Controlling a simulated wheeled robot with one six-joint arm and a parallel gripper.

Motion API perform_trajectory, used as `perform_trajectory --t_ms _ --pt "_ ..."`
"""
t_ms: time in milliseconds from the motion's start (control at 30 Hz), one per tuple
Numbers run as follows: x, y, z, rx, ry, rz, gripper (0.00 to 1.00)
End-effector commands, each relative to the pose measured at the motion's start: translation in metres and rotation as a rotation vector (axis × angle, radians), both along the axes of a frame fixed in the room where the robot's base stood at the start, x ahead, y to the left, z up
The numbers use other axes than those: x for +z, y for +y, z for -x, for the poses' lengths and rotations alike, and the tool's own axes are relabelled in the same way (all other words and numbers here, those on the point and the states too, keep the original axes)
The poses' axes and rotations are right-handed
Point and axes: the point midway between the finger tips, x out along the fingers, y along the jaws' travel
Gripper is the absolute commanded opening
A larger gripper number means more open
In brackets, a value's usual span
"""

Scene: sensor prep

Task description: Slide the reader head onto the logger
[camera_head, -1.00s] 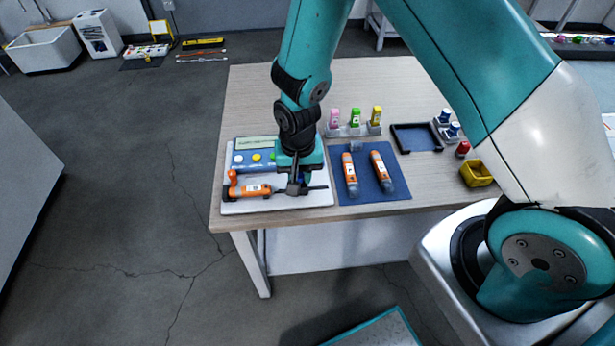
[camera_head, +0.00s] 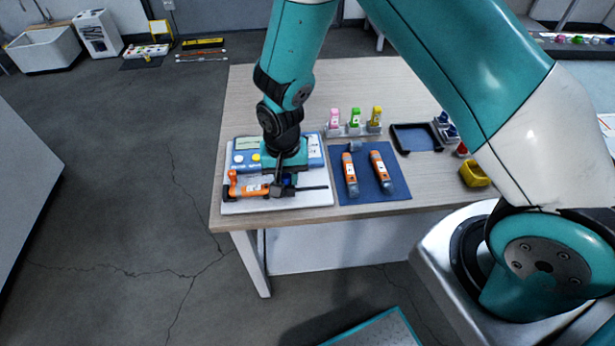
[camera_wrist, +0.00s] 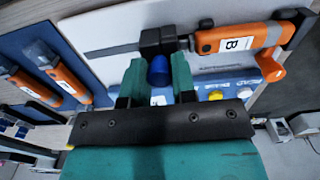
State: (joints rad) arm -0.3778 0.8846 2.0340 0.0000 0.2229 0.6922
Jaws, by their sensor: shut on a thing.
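The orange logger (camera_head: 253,190) with a white label lies on the white board (camera_head: 240,207). In the wrist view, the logger (camera_wrist: 235,38) shows the letter B. A dark rod (camera_head: 312,188) runs in line with it to the right in the head view. The reader head (camera_wrist: 154,42), a black block with a blue knob (camera_wrist: 158,70), sits on this line close beside the logger's end. I cannot tell whether they touch. My gripper (camera_wrist: 157,78) is shut on the reader head at its blue knob. In the head view my gripper (camera_head: 284,178) hides part of the head.
Two more orange loggers (camera_head: 350,178) lie on a blue mat (camera_head: 368,197) to the right. Pink, green and yellow bottles (camera_head: 355,115), a dark tray (camera_head: 415,137) and a yellow bin (camera_head: 475,173) stand farther off.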

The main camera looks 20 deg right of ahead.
Motion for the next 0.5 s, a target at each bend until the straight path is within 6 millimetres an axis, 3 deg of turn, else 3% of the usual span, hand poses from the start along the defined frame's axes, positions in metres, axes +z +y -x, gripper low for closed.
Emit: perform_trajectory --t_ms 500 --pt "0.0 0.014 -0.005 0.0 -0.001 0.0 0.12"
